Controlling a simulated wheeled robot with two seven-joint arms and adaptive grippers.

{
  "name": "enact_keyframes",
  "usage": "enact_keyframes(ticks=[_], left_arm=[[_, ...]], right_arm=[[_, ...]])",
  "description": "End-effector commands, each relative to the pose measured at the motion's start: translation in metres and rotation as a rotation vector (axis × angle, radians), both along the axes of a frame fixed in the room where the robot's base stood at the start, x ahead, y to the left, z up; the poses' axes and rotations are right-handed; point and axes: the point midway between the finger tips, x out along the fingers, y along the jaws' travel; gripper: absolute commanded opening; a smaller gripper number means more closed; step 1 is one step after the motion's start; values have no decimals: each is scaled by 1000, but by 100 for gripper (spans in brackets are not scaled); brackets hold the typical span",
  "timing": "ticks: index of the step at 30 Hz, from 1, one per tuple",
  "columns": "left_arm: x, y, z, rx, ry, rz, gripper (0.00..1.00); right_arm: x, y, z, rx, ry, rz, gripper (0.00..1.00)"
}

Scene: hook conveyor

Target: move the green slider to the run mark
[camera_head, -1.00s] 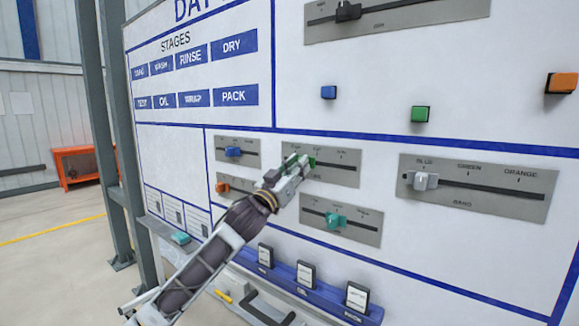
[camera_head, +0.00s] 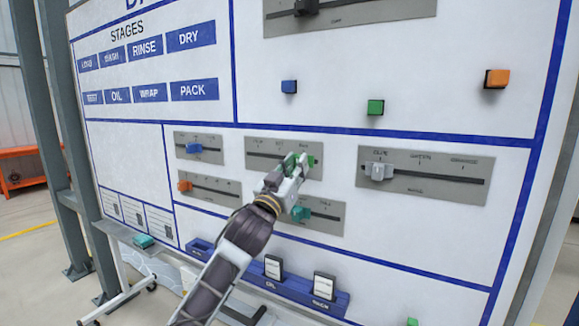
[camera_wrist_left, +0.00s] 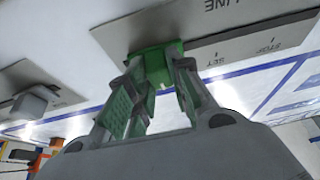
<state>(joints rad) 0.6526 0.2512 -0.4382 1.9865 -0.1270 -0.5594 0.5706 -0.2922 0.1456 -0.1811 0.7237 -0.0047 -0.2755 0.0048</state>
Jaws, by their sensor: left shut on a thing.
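The green slider (camera_head: 312,161) is on the grey plate with a dark slot (camera_head: 259,157) on the white board. It is at the right part of the slot, close to the rightmost mark (camera_head: 303,146), which seems to read RUN. My left gripper (camera_head: 297,164) is shut on the slider and partly hides it. In the left wrist view the slider (camera_wrist_left: 152,62) is between the fingers (camera_wrist_left: 155,88), near the plate's left end. The STOP and SET marks show to its right there. The third mark is hidden there, so exact alignment cannot be told. My right gripper is out of view.
Close by are plates with a teal slider (camera_head: 300,213), a blue slider (camera_head: 194,148), an orange slider (camera_head: 185,186) and a light grey slider (camera_head: 379,171). A blue ledge with cards (camera_head: 290,285) runs below. Green (camera_head: 375,107) and orange (camera_head: 496,78) blocks stick out above.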

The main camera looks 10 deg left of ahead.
Motion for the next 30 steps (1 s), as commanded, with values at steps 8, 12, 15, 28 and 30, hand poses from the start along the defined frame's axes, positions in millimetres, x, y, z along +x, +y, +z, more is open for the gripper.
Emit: enact_keyframes(ticks=[8, 12, 15, 28, 30], left_arm=[[-2, -5, -1, 1, 2, -5, 0], [-2, -5, -1, 1, 2, -6, 0], [-2, -5, -1, 1, 1, -7, 33], [-2, -4, -1, 0, 0, -3, 43], [-2, -3, -1, 0, 0, -3, 43]], right_arm=[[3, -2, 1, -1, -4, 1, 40], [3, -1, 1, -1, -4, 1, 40], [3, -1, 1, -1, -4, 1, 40], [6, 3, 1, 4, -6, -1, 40], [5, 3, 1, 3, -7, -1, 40]])
